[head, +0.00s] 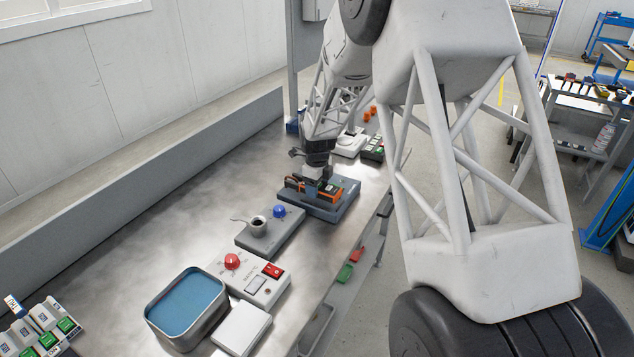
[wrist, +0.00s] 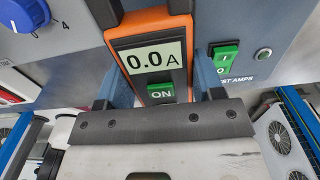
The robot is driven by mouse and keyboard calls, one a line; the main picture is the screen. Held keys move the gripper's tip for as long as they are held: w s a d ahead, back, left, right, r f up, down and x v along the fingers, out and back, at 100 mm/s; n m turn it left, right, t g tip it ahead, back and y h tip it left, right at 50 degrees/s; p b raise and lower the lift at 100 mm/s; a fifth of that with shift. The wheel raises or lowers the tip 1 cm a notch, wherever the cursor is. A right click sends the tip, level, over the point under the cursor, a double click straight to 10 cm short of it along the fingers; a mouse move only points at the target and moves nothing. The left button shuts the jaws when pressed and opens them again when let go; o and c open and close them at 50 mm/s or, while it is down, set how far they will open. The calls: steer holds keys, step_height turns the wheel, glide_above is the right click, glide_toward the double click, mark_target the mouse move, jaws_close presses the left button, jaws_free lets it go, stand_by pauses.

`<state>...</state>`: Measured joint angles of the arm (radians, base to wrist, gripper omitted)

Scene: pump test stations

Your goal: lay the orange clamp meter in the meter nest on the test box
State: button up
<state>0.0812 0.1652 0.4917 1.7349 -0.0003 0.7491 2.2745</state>
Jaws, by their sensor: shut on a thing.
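The orange clamp meter (wrist: 149,27) has a display reading 0.0 A and a green ON button in the wrist view. My gripper (wrist: 157,80) is shut on it, one blue finger on each side of its body. In the head view my gripper (head: 318,178) points down at the test box (head: 325,212), a blue-grey box, with orange of the meter showing around it. The test box (wrist: 272,40) also fills the back of the wrist view. The meter is at or just above the box top; I cannot tell whether it touches. The nest itself is mostly hidden.
A grey unit with a blue knob (head: 279,211) and a small cup (head: 258,224) stands nearer on the bench. A box with a red knob (head: 232,261) and a blue-lined tray (head: 187,303) follow. Bare bench (head: 160,225) lies to the left.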

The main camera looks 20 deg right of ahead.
steer(key=shift+f, duration=1.05)
steer(key=o, duration=1.1)
steer(key=shift+o, duration=0.2)
steer(key=shift+r, duration=3.85)
